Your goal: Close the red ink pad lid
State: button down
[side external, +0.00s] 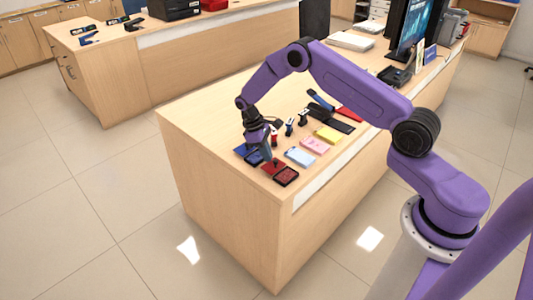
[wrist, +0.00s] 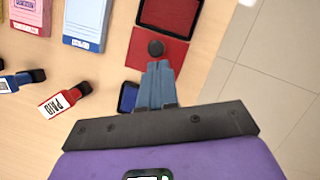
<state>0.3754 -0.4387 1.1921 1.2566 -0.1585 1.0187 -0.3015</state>
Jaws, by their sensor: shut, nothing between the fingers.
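The red ink pad (wrist: 170,12) is open near the counter's corner, its dark-framed red pad also showing in the side external view (side external: 286,176). Its red lid (wrist: 137,50) lies folded back beside the pad, with a dark round knob (wrist: 156,47) on it; the lid also shows in the side view (side external: 270,166). My gripper (wrist: 160,67) is shut and empty, its blue-grey fingertips over the lid's edge just short of the knob. In the side view my gripper (side external: 269,158) is low beside the lid. I cannot tell whether it touches.
A blue ink pad (wrist: 127,97) is close beside my fingers, partly hidden. A PAID stamp (wrist: 65,100) and other stamps lie left. Light blue (side external: 300,156), pink (side external: 315,145) and yellow pads lie behind. The counter edge (wrist: 215,60) is close on the right.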

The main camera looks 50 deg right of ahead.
jog(key=shift+s, duration=0.15)
jog(key=shift+s, duration=3.15)
jog(key=shift+w+a, duration=0.1)
